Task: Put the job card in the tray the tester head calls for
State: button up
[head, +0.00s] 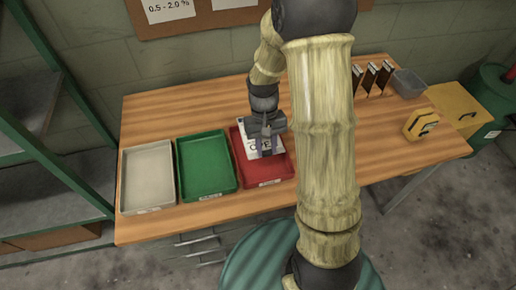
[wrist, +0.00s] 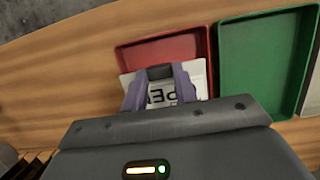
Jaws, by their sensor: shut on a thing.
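The job card (head: 251,136) is white with large dark lettering, partly hidden by my gripper. My gripper (head: 264,150) is shut on it, at the red tray (head: 284,172). In the wrist view my fingers (wrist: 160,84) grip the card (wrist: 199,80), which overlaps the red tray (wrist: 150,51). I cannot tell whether the card touches the tray floor. The green tray (head: 206,166) is left of the red one, and a pale grey tray (head: 147,177) is at the far left. A yellow device (head: 420,124), possibly the tester head, stands at the right; its display is unreadable.
The wooden bench (head: 200,118) is clear behind the trays. Dark upright items (head: 371,77) and a grey bin (head: 408,83) stand at the back right. Green shelving (head: 40,140) is at the left. A notice board (head: 212,16) hangs on the wall.

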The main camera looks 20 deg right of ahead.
jog(key=shift+s, duration=0.1)
send_over(266, 174)
jog(key=w, duration=0.1)
jog(key=shift+d+f, duration=0.1)
jog(key=shift+f, duration=3)
jog(key=shift+w+x, duration=0.2)
jog(key=shift+x, duration=0.7)
jog(key=shift+w+x, duration=0.25)
jog(key=shift+x, duration=0.7)
jog(key=shift+f, duration=0.15)
jog(key=o, duration=0.8)
jog(key=shift+o, duration=0.2)
